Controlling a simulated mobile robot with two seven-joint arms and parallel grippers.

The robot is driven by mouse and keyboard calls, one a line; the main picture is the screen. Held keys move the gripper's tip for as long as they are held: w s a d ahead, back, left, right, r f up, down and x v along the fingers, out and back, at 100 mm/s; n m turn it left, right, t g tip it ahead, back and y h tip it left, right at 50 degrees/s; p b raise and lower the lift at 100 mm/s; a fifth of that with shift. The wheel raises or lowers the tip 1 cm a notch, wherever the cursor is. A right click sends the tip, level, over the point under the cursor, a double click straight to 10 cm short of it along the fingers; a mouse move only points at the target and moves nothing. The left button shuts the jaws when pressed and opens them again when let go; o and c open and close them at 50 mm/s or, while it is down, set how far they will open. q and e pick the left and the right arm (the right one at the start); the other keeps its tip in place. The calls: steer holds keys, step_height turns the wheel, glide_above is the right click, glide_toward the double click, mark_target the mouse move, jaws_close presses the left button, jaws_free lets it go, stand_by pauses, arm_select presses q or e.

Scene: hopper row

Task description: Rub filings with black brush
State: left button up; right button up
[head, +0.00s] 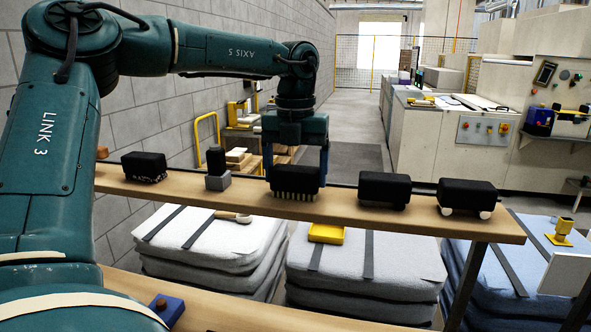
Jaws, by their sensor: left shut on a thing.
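The black brush (293,179), a dark block with a row of pale bristles below, is at the middle of the upper wooden shelf (240,197). My left gripper (295,160) comes down from above with its fingers at the brush's two ends, shut on it. The brush looks upright with bristles down, at or just above the board; I cannot tell if they touch. I cannot make out any filings. My right gripper is not in view.
On the same shelf stand a black block with a pale ragged underside (145,166), a black-topped grey item (217,168), a plain black block (385,188) and a black block on white wheels (467,196). A yellow tray (327,234) lies on the sacks below.

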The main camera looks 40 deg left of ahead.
mark_target(295, 168)
arm_select(q)
steer(key=shift+r, duration=0.1)
steer(key=shift+r, duration=2.95)
steer(key=shift+a, duration=0.1)
